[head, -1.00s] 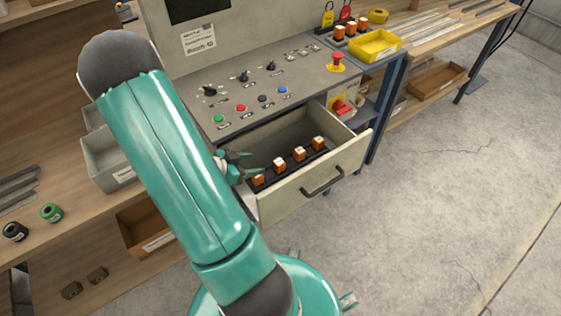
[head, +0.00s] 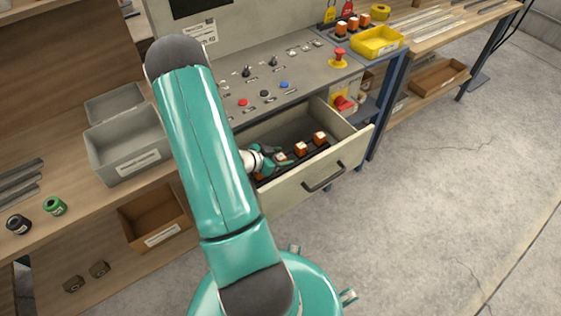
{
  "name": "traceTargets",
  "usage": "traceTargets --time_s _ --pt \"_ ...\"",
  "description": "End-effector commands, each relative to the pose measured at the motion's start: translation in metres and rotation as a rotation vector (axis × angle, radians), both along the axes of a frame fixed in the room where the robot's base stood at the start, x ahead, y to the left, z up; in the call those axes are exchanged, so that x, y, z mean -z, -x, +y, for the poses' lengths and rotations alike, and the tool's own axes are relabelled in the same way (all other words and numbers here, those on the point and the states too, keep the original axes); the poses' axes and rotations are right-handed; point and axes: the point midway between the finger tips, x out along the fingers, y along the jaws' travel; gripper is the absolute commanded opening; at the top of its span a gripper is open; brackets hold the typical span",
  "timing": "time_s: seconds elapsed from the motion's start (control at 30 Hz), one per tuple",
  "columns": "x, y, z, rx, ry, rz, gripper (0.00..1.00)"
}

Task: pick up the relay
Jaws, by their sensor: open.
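Several orange relays with pale tops stand in a row on a dark strip inside the open drawer (head: 312,178). The right-hand relay (head: 319,138) and the one beside it (head: 300,148) show clearly. Another relay (head: 282,155) is at my gripper's fingers, and one further left is mostly hidden by my gripper. My gripper (head: 281,160) is open, low over the left part of the row. I cannot tell whether its fingers touch a relay. More orange relays (head: 352,23) stand on the bench at the upper right.
The control panel (head: 290,75) with knobs and buttons lies behind the drawer. A red emergency button (head: 339,54) and a yellow tray (head: 377,41) are to its right. A grey bin (head: 125,150) stands on the left bench. My arm covers part of the panel and the drawer's left side.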

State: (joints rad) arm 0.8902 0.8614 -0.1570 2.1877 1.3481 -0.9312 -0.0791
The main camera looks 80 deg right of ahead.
Motion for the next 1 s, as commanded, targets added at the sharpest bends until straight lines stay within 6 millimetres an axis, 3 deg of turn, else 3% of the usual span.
traceTargets --time_s 0.17,0.4,0.47,0.77,1.0 --pt "0.000 0.000 0.000 0.000 0.000 0.000 0.56" --pt "0.000 0.000 0.000 0.000 0.000 0.000 0.09" --pt "0.000 0.000 0.000 0.000 0.000 0.000 0.00" --pt "-0.001 0.000 0.000 0.000 0.001 0.000 0.00" --pt "-0.018 -0.001 0.000 0.001 0.004 -0.001 0.00"
